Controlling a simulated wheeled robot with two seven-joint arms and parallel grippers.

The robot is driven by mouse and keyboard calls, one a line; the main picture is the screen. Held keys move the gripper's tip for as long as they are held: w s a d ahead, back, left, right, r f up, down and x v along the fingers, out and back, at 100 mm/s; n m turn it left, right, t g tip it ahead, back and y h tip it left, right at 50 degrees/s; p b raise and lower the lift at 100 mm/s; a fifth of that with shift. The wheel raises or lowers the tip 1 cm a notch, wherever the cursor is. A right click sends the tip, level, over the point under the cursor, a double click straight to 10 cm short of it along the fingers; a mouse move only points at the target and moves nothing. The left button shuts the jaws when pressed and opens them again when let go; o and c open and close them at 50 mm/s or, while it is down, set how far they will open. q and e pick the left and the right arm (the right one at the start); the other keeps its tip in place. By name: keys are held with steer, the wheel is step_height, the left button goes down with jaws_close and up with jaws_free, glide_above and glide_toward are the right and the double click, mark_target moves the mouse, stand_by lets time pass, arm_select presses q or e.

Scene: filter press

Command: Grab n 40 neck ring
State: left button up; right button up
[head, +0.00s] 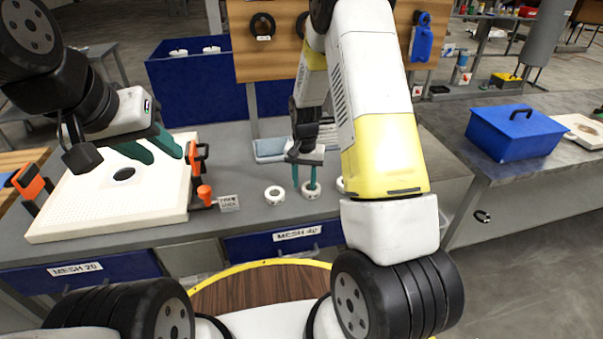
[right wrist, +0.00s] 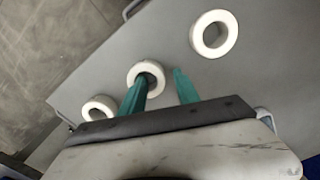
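Three white rings lie in a row on the grey bench: a left one (head: 275,195), a middle one (head: 311,190) and a right one (head: 341,185), partly hidden by my right arm. The right wrist view shows the middle ring (right wrist: 133,73) and two others, (right wrist: 197,36) and (right wrist: 88,105). No size marking is readable on them. My right gripper (head: 305,185) points down at the middle ring, fingers apart. In the wrist view (right wrist: 158,85) one finger overlaps its hole and the other is outside; contact is unclear. My left gripper (head: 152,147) is open and empty above the white plate.
The white perforated plate (head: 80,205) with orange-handled clamps (head: 32,185) is at left. Blue drawers labelled MESH 20 (head: 120,272) and MESH 40 (head: 260,246) are below. A blue toolbox (head: 515,138) sits on the right bench.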

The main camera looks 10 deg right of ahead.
steer(key=shift+f, duration=0.4)
steer(key=shift+c, duration=0.5)
jaws_close()
steer(key=shift+r, duration=0.1)
